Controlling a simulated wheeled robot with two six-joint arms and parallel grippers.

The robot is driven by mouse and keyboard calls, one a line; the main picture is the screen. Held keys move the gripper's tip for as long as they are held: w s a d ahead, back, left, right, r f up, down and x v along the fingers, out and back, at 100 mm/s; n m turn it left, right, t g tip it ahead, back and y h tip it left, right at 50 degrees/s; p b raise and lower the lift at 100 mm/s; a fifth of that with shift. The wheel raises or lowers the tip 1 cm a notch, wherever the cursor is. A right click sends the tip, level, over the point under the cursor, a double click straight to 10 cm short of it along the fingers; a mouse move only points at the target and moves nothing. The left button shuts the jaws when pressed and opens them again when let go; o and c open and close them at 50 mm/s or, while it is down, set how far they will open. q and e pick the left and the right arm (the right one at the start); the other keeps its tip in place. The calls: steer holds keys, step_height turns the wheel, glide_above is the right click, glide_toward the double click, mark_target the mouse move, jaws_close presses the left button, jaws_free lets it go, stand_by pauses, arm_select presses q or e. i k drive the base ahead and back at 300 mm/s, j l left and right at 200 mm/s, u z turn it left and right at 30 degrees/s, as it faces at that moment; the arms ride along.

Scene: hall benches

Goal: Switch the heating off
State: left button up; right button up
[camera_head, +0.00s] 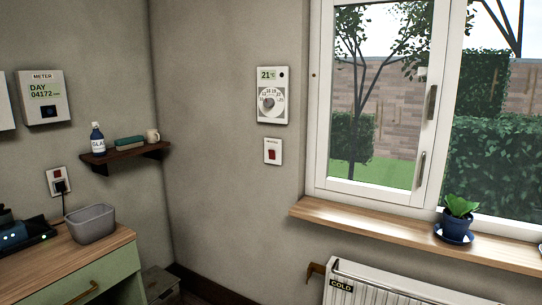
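A white thermostat (272,95) with a round dial and a small display reading 21 °C hangs on the wall left of the window. Below it is a small white wall switch (272,151) with a red rocker; its label is too small to read surely, and I cannot tell which way the rocker is set. A white radiator (400,291) stands under the window sill at the bottom right, with a tag reading COLD and a brass-coloured valve at its left end. Neither of my grippers shows in the head view.
A wooden sill (400,235) with a potted plant (455,222) juts out under the closed-looking window. At left, a counter (70,262) bears a grey bin (91,223) and a dark device (22,234). A small shelf (126,153) and a meter (44,97) are on the left wall.

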mark_target(272, 154)
steer(key=i+z, duration=0.15)
steer(key=i, duration=0.9)
steer(key=i+j+z, duration=0.2)
steer(key=i, duration=0.9)
